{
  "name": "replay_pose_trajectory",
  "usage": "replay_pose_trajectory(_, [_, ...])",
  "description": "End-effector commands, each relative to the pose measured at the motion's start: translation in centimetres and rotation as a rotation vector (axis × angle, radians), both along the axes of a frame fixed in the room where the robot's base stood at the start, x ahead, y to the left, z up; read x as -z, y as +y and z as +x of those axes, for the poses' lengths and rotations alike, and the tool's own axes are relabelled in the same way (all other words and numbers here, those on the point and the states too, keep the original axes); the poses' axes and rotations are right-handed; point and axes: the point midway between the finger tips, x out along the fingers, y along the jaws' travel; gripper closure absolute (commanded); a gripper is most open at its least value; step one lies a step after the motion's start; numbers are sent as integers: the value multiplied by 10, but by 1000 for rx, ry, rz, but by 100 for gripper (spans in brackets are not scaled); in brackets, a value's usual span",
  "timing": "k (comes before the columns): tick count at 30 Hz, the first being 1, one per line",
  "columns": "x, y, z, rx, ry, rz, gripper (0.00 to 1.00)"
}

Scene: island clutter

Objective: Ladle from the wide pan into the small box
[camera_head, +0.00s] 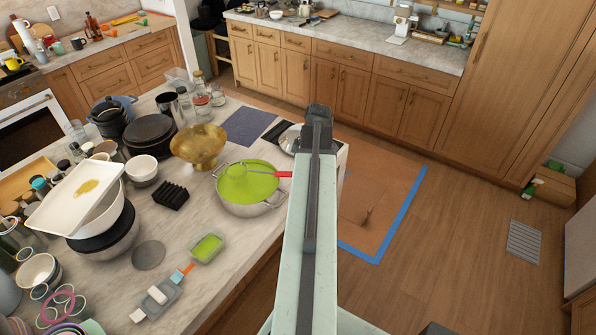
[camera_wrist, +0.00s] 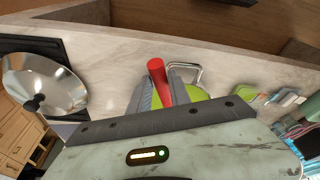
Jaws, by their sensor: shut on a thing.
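The wide pan (camera_head: 272,203) is a metal pan with side handles, filled with green stuff, on the island near its right edge. The ladle's red handle (camera_head: 283,174) reaches over the pan's right rim. Its bowl (camera_head: 237,171) is at the green surface, and how deep it sits is unclear. The small box (camera_head: 207,248) is a clear container with green stuff in it, left of and nearer than the pan. In the wrist view my gripper (camera_wrist: 161,86) is shut on the red handle (camera_wrist: 157,72). In the head view my arm hides the gripper.
A gold bowl (camera_head: 199,147) stands just behind the pan. A black rack (camera_head: 172,195) is left of it. A white tray (camera_head: 67,212) rests tilted on stacked bowls. A grey disc (camera_head: 148,255) lies flat left of the box. Bare counter lies between pan and box.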

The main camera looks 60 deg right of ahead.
Motion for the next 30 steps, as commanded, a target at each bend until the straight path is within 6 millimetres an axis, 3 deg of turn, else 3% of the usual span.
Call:
replay_pose_trajectory(16, [37,-2,-5,1,-148,51,100])
replay_pose_trajectory(30, [37,-2,-6,0,-177,61,100])
